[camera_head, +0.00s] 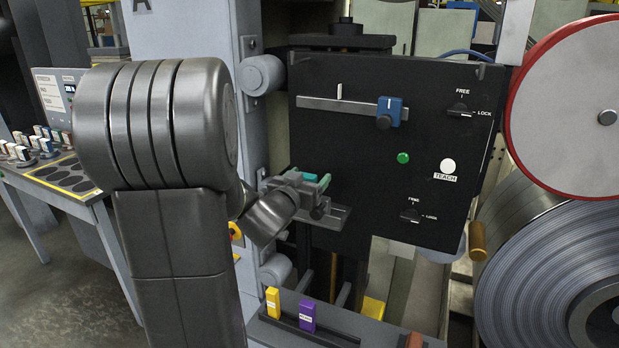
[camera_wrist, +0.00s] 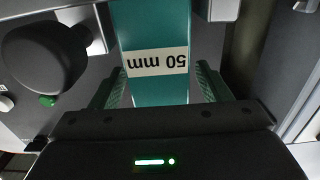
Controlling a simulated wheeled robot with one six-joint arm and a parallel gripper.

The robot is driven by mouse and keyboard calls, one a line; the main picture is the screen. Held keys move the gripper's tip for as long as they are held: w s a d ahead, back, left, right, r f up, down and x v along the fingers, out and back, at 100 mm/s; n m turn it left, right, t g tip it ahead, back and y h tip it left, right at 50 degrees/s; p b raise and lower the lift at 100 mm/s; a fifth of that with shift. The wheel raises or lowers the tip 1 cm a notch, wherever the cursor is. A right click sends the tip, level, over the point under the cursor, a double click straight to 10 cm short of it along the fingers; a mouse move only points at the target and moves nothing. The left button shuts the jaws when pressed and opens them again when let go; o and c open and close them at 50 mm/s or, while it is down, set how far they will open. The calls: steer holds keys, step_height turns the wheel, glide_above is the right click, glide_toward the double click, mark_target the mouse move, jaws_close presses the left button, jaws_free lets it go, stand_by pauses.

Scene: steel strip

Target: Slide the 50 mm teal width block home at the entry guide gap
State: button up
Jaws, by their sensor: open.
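The teal width block (camera_wrist: 155,88) fills the top middle of the wrist view, its white "50 mm" label upside down. In the head view the block (camera_head: 309,177) shows as a small teal piece at the black panel's lower left, above a grey ledge (camera_head: 338,213). My gripper (camera_wrist: 162,84) is open, with a green ribbed finger on each side of the block and a visible space at the right. My gripper (camera_head: 318,190) also shows in the head view at the ledge. The block's far end and its seating in the entry guide gap cannot be made out.
The black panel (camera_head: 350,150) carries a slide with a blue block (camera_head: 390,112), a green button (camera_head: 403,158) and lock knobs. Below, a yellow block (camera_head: 272,302) and a purple block (camera_head: 307,315) stand in a rack. A steel coil (camera_head: 540,260) is at right.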

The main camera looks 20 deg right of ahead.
steer(key=v, duration=1.2)
steer(key=shift+s+a+b, duration=0.25)
steer(key=shift+a+b, duration=0.05)
steer(key=shift+b, duration=0.15)
steer(key=p+x, duration=0.1)
steer(key=x, duration=1.2)
steer(key=shift+w+d, duration=0.2)
steer(key=shift+d, duration=0.1)
steer(key=shift+r, duration=0.15)
